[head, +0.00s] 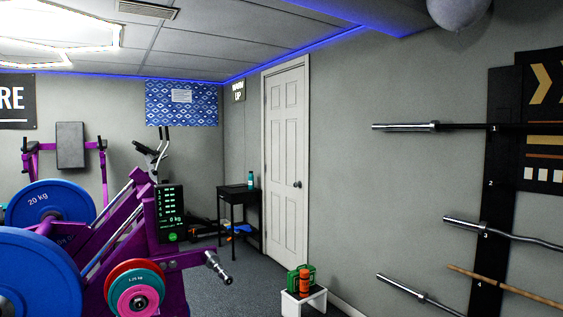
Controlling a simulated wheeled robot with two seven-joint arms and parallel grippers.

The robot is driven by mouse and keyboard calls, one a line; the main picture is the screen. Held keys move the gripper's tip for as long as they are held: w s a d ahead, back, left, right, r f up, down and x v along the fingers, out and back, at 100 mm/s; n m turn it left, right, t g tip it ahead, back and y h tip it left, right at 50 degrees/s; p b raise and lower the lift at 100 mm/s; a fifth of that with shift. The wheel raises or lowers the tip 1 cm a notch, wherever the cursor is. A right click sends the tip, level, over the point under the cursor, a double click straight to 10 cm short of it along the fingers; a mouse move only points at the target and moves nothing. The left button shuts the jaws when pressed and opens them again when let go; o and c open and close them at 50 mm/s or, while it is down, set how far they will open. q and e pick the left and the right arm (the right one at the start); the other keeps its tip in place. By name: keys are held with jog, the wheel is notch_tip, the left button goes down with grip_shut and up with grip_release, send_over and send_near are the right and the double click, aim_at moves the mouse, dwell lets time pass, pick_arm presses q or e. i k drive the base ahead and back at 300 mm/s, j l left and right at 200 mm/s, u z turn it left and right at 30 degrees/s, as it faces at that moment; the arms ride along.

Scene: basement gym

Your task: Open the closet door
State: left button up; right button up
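A white panelled closet door (284,160) stands in the grey wall right of the middle in the head view. It looks shut in its white frame. A small dark round knob (298,184) sits on its right side at about mid-height. The door's lower right part is near a small white stool. Neither of my grippers shows in the head view, so their state and their distance from the knob are hidden.
Purple weight equipment with blue plates (40,270) fills the left. A white stool (304,301) with green and orange items stands before the door. A black side table (240,205) is left of it. Barbells (405,127) jut from the right wall rack. Dark floor (245,280) lies between.

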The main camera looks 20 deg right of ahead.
aim_at(284, 164)
jog(key=i+l+z, duration=1)
jog(key=i+z, duration=0.25)
jog(key=i, duration=0.2)
jog(key=i+z, duration=0.45)
jog(key=i, duration=0.3)
jog(key=i+u, duration=0.45)
jog(key=i, duration=0.2)
jog(key=i+l+u, duration=0.2)
jog(key=i+u, duration=0.25)
jog(key=i, duration=0.15)
jog(key=i+j+u, duration=0.2)
jog(key=i+u, duration=0.45)
jog(key=i, duration=0.3)
jog(key=i+u, duration=0.35)
jog(key=i, duration=0.15)
jog(key=i+j+z, duration=0.15)
jog(key=i+z, duration=0.3)
jog(key=i+j+z, duration=0.3)
jog(key=z, duration=0.15)
jog(key=i+j+z, duration=0.45)
jog(key=k, duration=0.1)
